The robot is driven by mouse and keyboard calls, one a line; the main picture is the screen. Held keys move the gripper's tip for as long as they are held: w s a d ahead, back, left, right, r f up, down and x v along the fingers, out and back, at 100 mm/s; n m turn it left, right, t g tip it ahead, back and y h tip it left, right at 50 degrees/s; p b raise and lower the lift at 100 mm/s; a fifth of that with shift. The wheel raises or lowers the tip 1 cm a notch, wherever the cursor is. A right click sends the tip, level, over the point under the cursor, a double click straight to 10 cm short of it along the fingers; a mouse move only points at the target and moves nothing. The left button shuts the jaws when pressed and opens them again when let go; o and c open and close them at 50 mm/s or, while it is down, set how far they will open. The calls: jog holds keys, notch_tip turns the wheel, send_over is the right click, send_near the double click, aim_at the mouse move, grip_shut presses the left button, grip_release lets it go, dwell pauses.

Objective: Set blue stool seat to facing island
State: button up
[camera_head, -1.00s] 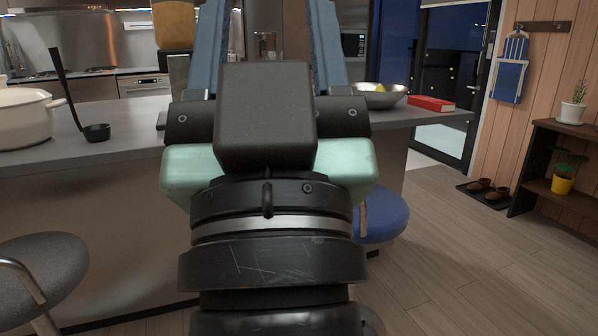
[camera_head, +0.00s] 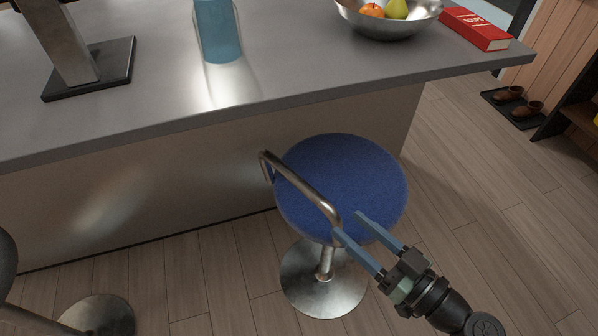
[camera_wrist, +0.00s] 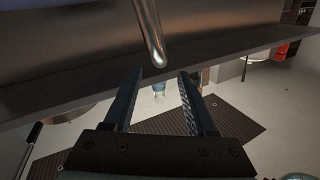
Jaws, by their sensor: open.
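The blue stool (camera_head: 350,180) stands against the near side of the grey island (camera_head: 270,115), on a round chrome base (camera_head: 322,285). Its curved metal bar (camera_head: 300,188) runs along the left side of the seat, from the island side to the near edge, so it is not parallel to the island. My gripper (camera_head: 348,223) is open at the seat's near edge, with its fingers pointing up-left at the bar's near end. In the wrist view a metal bar (camera_wrist: 149,30) comes down just ahead of the gap between my open fingers (camera_wrist: 160,78). I cannot tell whether they touch.
Another stool's base (camera_head: 100,315) is at lower left. Floor right of the blue stool is clear; shoes (camera_head: 515,100) lie farther off.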

aim_at(305, 189)
jog(key=x, duration=1.2)
jog(key=shift+w+a, duration=0.1)
jog(key=shift+a, duration=0.1)
grip_shut()
dwell(0.9)
